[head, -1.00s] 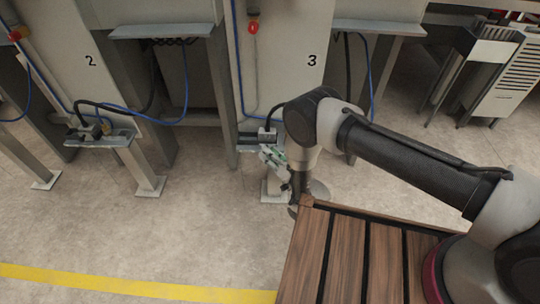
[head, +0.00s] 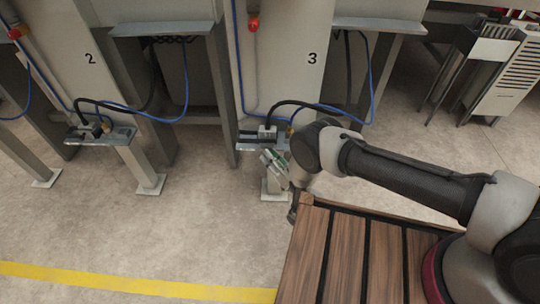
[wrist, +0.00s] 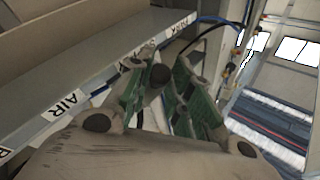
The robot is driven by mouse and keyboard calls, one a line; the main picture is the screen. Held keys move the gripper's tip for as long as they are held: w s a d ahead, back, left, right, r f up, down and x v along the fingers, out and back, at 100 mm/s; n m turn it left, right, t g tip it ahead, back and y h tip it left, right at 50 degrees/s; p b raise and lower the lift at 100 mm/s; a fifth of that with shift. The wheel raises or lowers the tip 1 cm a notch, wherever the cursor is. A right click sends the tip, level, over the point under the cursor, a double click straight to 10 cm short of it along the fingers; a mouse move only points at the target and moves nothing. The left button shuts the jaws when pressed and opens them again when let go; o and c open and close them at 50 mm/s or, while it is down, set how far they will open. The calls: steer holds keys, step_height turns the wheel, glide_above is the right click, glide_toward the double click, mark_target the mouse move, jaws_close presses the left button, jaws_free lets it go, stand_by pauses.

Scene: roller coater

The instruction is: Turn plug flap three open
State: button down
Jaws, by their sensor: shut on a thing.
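The grey bracket (head: 250,145) of station 3 stands at the machine's foot in the head view. It carries a grey plug block (head: 267,132) with a black cable. My gripper (head: 268,158) is just below the bracket's front edge, with its fingers pointing up and left. In the wrist view my gripper (wrist: 165,78) shows its two green-padded fingers close together at the edge of a labelled grey panel (wrist: 90,75). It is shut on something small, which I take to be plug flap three. The flap is hidden between the fingertips, so its angle cannot be told.
A blue hose (head: 239,75) and the black cable (head: 300,104) hang close above my wrist. Station 2's bracket (head: 112,138) is to the left. A slatted wooden top (head: 330,250) lies below my arm. The floor (head: 200,235) at the left front is clear.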

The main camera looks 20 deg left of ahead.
steer(key=shift+f+n+y, duration=0.45)
steer(key=shift+n+y, duration=0.35)
steer(key=shift+n, duration=0.1)
steer(key=c, duration=1.3)
jaws_free()
steer(key=shift+r, duration=0.1)
